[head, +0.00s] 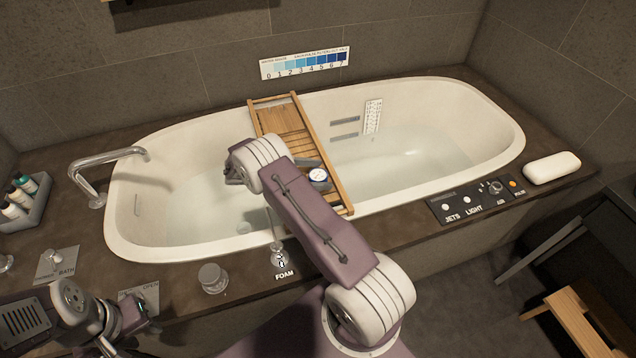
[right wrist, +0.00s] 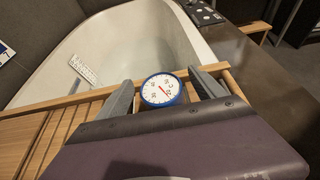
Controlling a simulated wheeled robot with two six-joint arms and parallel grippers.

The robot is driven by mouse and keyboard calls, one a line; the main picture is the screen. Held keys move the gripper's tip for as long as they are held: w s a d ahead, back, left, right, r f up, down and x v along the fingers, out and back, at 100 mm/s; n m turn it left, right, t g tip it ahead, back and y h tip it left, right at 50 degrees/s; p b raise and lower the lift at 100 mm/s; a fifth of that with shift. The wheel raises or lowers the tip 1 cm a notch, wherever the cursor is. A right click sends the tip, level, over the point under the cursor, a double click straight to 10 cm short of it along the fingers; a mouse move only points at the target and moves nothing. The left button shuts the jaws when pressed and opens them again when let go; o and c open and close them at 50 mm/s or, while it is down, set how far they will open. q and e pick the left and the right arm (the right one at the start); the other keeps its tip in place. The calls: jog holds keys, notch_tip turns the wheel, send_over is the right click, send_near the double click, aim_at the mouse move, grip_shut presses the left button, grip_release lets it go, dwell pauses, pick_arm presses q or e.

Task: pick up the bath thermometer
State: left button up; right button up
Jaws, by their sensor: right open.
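The bath thermometer (head: 317,174) has a round white dial and a blue rim. It is at the wooden bath tray (head: 333,195), near the tray's front end; the right wrist view shows its dial (right wrist: 160,89) with a red needle. My right gripper (right wrist: 165,92) is open, with one finger on each side of the dial. I cannot tell whether either finger touches it. In the head view my right arm hides part of the tray and gripper. My left gripper (head: 124,322) is at the lower left, away from the thermometer; its jaws are unclear.
The tray lies across the white bathtub (head: 120,205), which holds water. A tap (head: 105,160) and a bottle caddy (head: 25,200) stand at the left. A control panel (head: 480,200) and a white bar-shaped item (head: 552,167) are on the right ledge.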

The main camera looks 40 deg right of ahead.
aim_at(326, 172)
jog(key=x, duration=0.3)
jog(key=shift+f, duration=0.2)
jog(key=c, duration=1.5)
jog(key=shift+r, duration=0.15)
jog(key=shift+r, duration=0.4)
notch_tip(326, 172, up, 3)
jog(key=shift+r+p, duration=0.1)
jog(key=shift+p, duration=0.65)
jog(key=s+r+p, duration=0.1)
jog(key=s+r, duration=0.1)
jog(key=s, duration=0.1)
jog(key=s+a+r+p, duration=0.1)
jog(key=s+r, duration=0.1)
jog(key=s, duration=0.2)
jog(key=s+r+p, duration=0.1)
jog(key=s+r, duration=0.1)
jog(key=s, duration=0.2)
jog(key=shift+s+a+r, duration=0.2)
jog(key=shift+s+r, duration=0.05)
jog(key=shift+r, duration=0.1)
